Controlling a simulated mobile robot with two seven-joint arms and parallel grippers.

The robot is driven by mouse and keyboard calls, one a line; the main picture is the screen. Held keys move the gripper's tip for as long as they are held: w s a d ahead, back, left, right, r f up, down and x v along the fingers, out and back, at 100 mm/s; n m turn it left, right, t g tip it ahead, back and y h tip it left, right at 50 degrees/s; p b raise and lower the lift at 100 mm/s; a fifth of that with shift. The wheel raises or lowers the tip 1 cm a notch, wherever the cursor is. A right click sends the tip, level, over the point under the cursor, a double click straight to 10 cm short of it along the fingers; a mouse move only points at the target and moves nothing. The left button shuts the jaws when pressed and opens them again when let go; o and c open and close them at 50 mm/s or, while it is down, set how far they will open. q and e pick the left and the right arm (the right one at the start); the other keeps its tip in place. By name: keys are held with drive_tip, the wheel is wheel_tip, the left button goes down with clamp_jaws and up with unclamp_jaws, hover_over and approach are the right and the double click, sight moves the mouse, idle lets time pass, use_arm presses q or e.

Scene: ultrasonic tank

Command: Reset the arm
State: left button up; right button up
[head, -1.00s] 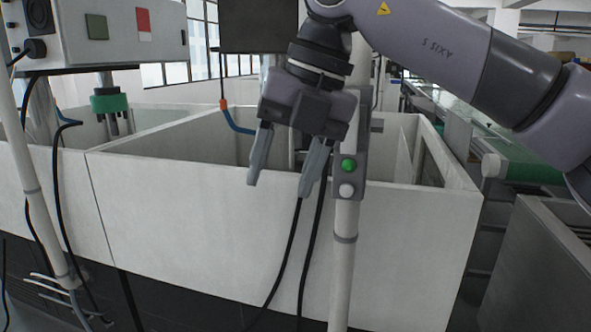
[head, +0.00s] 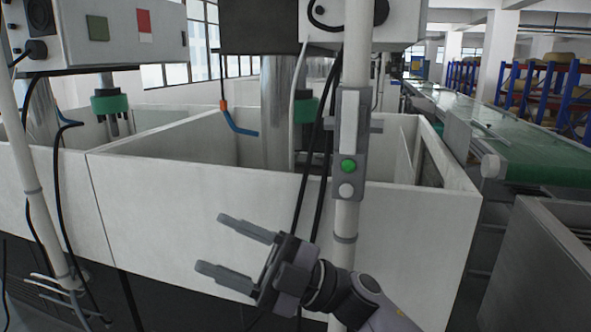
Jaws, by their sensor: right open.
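My right gripper (head: 229,252) is low in the head view, in front of the white tank wall. Its arm comes in from the bottom right. The two grey fingers point left and stand apart, with nothing between them. The gripper overlaps the lower part of the white pole in the picture; I cannot tell the gap to the tank wall. My left gripper does not show.
The white ultrasonic tank (head: 165,195) fills the middle. A white pole (head: 345,235) carries a grey button box with a green button (head: 348,166). Black cables hang beside it. A green conveyor (head: 545,160) and a grey bin (head: 535,265) are at the right.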

drive_tip(key=w+d+f+m+t+h, duration=0.2)
drive_tip(key=d+f+m+t+h, duration=0.6)
drive_tip(key=f+m, duration=0.35)
drive_tip(key=w+d+f+m+t+h, duration=0.1)
drive_tip(key=d+f+m+t+h, duration=0.55)
drive_tip(key=f+m+t, duration=0.45)
drive_tip(key=s+d+f+m+g+h, duration=0.2)
drive_tip(key=s+d+f+g+h, duration=0.1)
drive_tip(key=s+d+f, duration=0.4)
drive_tip(key=s+d+f+m+g+h, duration=0.3)
drive_tip(key=s+d+f, duration=0.4)
drive_tip(key=s+f, duration=0.4)
wheel_tip(320, 180, down, 2)
drive_tip(key=shift+m+g+h, duration=0.35)
drive_tip(key=shift+g+h, duration=0.1)
drive_tip(key=shift+g, duration=0.45)
